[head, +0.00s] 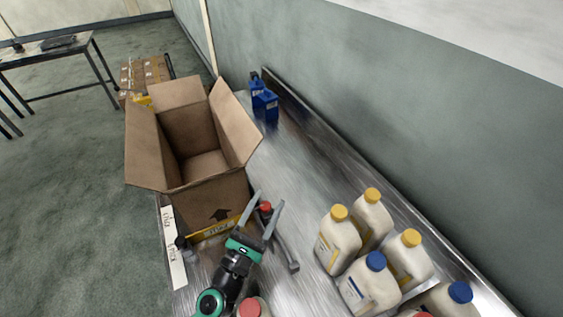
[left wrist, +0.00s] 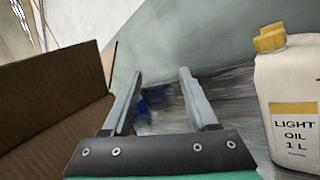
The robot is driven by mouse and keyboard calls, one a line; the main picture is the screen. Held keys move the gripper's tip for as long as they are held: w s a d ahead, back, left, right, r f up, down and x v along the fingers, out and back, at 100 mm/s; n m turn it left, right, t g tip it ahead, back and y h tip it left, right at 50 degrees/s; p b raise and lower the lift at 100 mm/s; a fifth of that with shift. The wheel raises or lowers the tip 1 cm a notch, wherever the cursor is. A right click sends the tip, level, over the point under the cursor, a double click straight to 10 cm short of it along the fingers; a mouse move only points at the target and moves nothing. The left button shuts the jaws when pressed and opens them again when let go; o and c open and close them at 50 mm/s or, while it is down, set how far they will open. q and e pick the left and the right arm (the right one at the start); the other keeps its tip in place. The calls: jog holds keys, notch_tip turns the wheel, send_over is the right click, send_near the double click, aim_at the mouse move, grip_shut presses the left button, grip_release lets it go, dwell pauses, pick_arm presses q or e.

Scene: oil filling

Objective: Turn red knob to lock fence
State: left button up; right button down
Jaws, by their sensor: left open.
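The red knob (head: 265,207) is small and sits in front of the open cardboard box, by its near right corner. A dark bar (head: 287,252) runs from beside the knob toward the front right; it may be part of the fence. My left gripper (head: 269,198) is open, its two grey fingers pointing away from me. In the head view the knob appears between the fingers; I cannot tell if they touch it. In the left wrist view the open fingers (left wrist: 159,75) show with nothing between them, and the knob is not visible. My right gripper is not in view.
The open cardboard box (head: 222,188) stands left on the metal table (head: 295,165). Several white oil bottles (head: 370,287) with yellow, blue or red caps crowd the front right. Blue containers (head: 265,104) stand at the back. The table's middle is clear.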

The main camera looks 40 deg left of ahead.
pick_arm(q)
jog(key=d+r+m+t+h+p, duration=0.1)
jog(key=r+m+p, duration=0.1)
jog(key=r, duration=0.4)
jog(key=w+d+r+m+t+h+p, duration=0.1)
jog(key=d+r+m+h+p, duration=0.1)
jog(key=r+m, duration=0.2)
notch_tip(320, 180, up, 3)
jog(key=shift+d+r+t, duration=0.15)
jog(key=shift+d+t, duration=0.15)
jog(key=shift+w, duration=0.1)
